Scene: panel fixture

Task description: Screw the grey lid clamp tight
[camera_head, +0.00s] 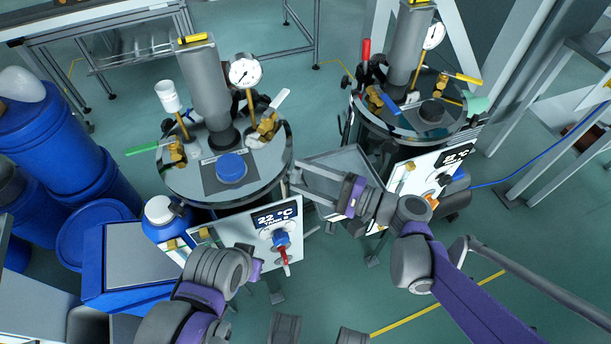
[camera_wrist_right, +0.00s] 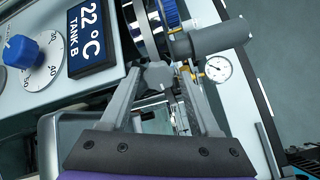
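The grey lid clamp (camera_wrist_right: 158,76) shows in the right wrist view as a star-shaped knob at the rim of the tank with the "TANK B" display. My right gripper (camera_wrist_right: 160,72) has one finger on each side of the knob. The left finger looks very close to it; whether both fingers press on it I cannot tell. In the head view my right gripper (camera_head: 293,176) reaches the right edge of the left tank's round lid (camera_head: 185,182), and the clamp is too small to make out. My left gripper (camera_head: 256,270) is low in front of that tank, its fingers hidden behind its wrist.
The left tank carries a "22 °C" panel (camera_head: 238,240) with a blue knob and red handle below the lid. A pressure gauge (camera_head: 245,72) and valves stand on the lid. A second tank (camera_head: 395,128) stands at right. Blue drums (camera_head: 90,235) crowd the left.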

